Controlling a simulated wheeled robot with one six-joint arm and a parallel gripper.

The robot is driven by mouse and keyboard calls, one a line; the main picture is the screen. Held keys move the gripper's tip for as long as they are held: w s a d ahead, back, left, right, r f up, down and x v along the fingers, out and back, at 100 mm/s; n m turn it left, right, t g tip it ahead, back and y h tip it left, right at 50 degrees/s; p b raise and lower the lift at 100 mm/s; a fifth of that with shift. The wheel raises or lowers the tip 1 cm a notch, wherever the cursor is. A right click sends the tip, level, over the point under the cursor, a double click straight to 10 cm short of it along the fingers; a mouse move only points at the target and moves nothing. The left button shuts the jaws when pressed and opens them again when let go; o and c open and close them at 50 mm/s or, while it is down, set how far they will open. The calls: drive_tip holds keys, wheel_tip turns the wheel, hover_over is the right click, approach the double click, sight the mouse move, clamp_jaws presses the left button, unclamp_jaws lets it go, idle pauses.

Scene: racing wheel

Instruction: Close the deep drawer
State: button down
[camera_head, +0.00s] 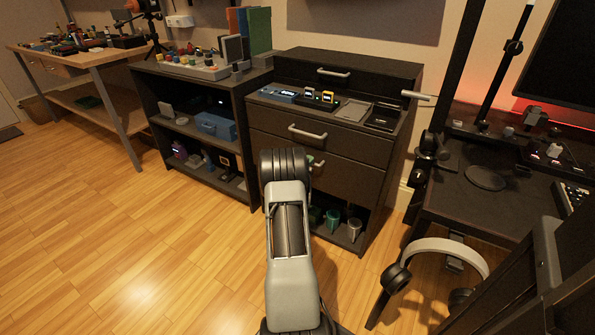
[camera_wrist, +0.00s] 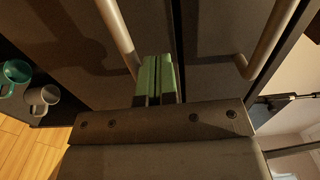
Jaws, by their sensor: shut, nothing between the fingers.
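The dark cabinet has two stacked drawers, an upper drawer (camera_head: 350,146) and a lower, taller-looking drawer (camera_head: 345,178) partly hidden behind my arm. Both fronts look about flush in the head view; a small gap is hard to judge. The wrist view is turned sideways, with the lower drawer's handle (camera_wrist: 119,35) at left and the upper drawer's handle (camera_wrist: 268,45) at right. My gripper (camera_wrist: 158,62) has its green fingers together and empty, close to the lower drawer's front beside its handle. I cannot tell whether they touch. In the head view my arm mostly hides the gripper.
An open compartment with mugs (camera_head: 354,229) lies under the drawers. An open shelf unit (camera_head: 205,140) stands left of the cabinet. A desk (camera_head: 470,190) with headphones (camera_head: 445,245) hanging below is at right. The wooden floor at left is clear.

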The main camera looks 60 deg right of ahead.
drive_tip(key=a+p, duration=0.2)
drive_tip(key=a, duration=0.8)
drive_tip(key=shift+s+p, duration=0.3)
drive_tip(key=shift+s, duration=0.1)
drive_tip(key=s+a+r+m+g+y+p, duration=0.1)
drive_tip(key=a+r+m+y+p, duration=0.1)
drive_tip(key=a+r+m+p, duration=0.55)
drive_tip(key=s+a+r+m+g+y+p, duration=0.1)
drive_tip(key=a+r+m+g+y+p, duration=0.25)
drive_tip(key=r, duration=0.75)
drive_tip(key=s+a+r+m+y+p, duration=0.1)
drive_tip(key=a+r+m+p, duration=0.45)
drive_tip(key=r+m, duration=0.3)
drive_tip(key=s+a+r+m+t+y+p, duration=0.2)
drive_tip(key=a+r+m+y+p, duration=0.3)
drive_tip(key=a, duration=0.9)
drive_tip(key=s+a+r+m+t+y+p, duration=0.3)
drive_tip(key=a+r+m+t+y+p, duration=0.2)
drive_tip(key=a+r+m+p, duration=0.4)
drive_tip(key=a+r+m+y, duration=0.1)
drive_tip(key=a+r+m, duration=0.2)
drive_tip(key=a, duration=0.3)
drive_tip(key=shift+s+r, duration=0.2)
drive_tip(key=shift+r, duration=0.4)
